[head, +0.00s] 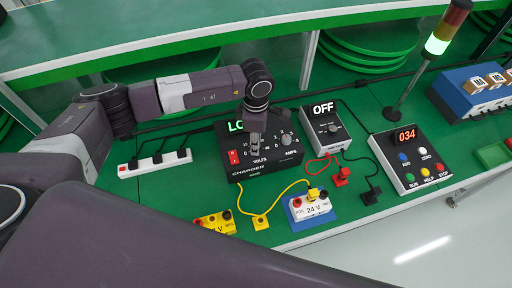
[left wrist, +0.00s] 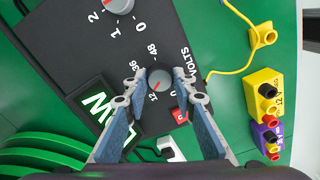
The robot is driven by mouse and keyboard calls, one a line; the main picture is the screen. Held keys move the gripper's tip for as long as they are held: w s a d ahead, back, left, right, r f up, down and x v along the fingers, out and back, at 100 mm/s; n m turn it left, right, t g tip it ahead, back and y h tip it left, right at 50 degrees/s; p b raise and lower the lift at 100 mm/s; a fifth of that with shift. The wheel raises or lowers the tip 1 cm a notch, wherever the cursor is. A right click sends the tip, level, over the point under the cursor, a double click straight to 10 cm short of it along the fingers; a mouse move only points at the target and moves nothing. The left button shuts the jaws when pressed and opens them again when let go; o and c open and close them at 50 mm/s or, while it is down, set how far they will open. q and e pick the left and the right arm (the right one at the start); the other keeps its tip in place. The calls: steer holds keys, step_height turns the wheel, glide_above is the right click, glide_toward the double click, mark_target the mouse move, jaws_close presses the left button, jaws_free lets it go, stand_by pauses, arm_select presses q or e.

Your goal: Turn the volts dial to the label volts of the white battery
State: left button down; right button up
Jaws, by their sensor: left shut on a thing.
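The black charger (head: 238,163) stands on the green table, with its VOLTS label and a lit green display partly hidden by my arm. My left gripper (head: 256,148) is over it, shut on the volts dial; the left wrist view shows the grey dial (left wrist: 160,79) between the fingertips (left wrist: 159,82). The dial's red pointer mark leans toward the 12 label. Some scale marks are hidden by the fingers. The white battery (head: 311,209), labelled 24 V, sits on a blue mat with a yellow clip at its top. My right gripper is not in view.
The amps dial (head: 287,139) is right of the volts dial, and a red switch (head: 234,157) is left. A yellow battery (head: 216,223) stands in front. A meter reading OFF (head: 326,128) and a button console reading 034 (head: 399,157) stand right. A power strip (head: 155,163) lies left.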

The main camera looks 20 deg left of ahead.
arm_select(q)
steer(key=m+b, duration=0.2)
steer(key=b, duration=0.1)
steer(key=m+b, duration=0.2)
steer(key=b, duration=0.1)
steer(key=shift+w+f+m+b, duration=0.1)
steer(key=shift+f+m+b, duration=0.1)
steer(key=shift+m+b, duration=0.2)
steer(key=shift+r+m+b, duration=0.25)
steer(key=shift+m+b, duration=0.45)
steer(key=shift+b, duration=0.2)
steer(key=c, duration=1.6)
jaws_free()
steer(key=shift+r, duration=0.1)
step_height(320, 180, up, 12)
